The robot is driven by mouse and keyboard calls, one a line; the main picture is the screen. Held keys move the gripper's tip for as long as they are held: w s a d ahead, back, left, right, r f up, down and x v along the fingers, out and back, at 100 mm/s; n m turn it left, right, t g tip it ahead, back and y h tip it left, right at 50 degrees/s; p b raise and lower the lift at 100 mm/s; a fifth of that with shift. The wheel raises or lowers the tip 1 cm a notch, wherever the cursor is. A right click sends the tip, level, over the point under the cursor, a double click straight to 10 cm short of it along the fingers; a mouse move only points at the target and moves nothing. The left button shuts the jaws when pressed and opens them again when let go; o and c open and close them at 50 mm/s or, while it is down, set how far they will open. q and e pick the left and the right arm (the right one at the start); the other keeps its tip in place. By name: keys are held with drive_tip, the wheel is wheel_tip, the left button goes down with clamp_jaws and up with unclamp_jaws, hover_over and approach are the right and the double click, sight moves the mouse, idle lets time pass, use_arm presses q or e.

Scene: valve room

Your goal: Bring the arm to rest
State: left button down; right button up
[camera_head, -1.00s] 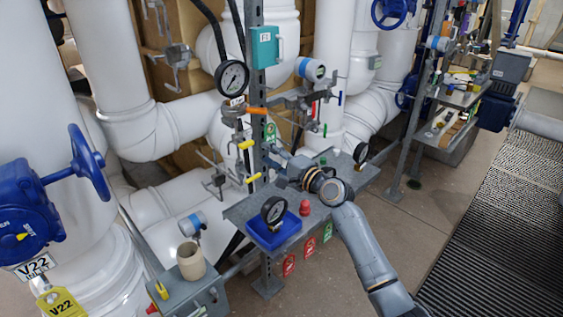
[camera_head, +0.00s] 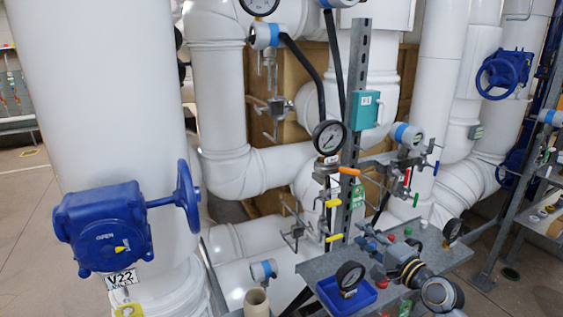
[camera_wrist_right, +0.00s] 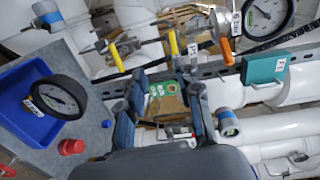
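My right arm enters at the lower right of the head view, over the grey shelf. My right gripper (camera_head: 370,238) points up and left toward the slotted grey post (camera_head: 352,110), seemingly empty. In the right wrist view its two fingers stand apart, so the gripper (camera_wrist_right: 164,90) is open. Between the fingers I see only background: a green tag (camera_wrist_right: 165,90) and the post rail. No object is in its grasp. My left gripper is in neither view.
The grey shelf (camera_head: 318,268) holds a blue tray (camera_head: 330,292) with a gauge (camera_head: 350,276), and a red cap (camera_head: 378,272) close to my wrist. Yellow-handled and orange-handled valves (camera_head: 334,203) are near the post. A large blue valve (camera_head: 105,228) is at left.

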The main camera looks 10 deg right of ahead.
drive_tip(key=s+a+f+n+g, duration=0.3)
drive_tip(key=s+a+f+n, duration=0.1)
drive_tip(key=s+f, duration=0.4)
drive_tip(key=s+a+f+n+g, duration=0.4)
drive_tip(key=s+a+f+n, duration=0.1)
drive_tip(key=s+f, duration=0.3)
drive_tip(key=s+d+f+n+g+h, duration=0.1)
drive_tip(key=s+f+n+g+h, duration=0.2)
drive_tip(key=s, duration=0.8)
drive_tip(key=s+d+f+n+g+h, duration=0.1)
drive_tip(key=s+f+n+g+h, duration=0.2)
drive_tip(key=s, duration=0.9)
wheel_tip(320, 180, down, 25)
drive_tip(key=g, duration=0.1)
drive_tip(key=s+d+f+g, duration=0.1)
drive_tip(key=s+d+f, duration=0.2)
drive_tip(key=s+f, duration=1.4)
drive_tip(key=shift+s+d+n, duration=0.15)
drive_tip(key=shift+s+n, duration=0.15)
drive_tip(key=shift+s, duration=0.25)
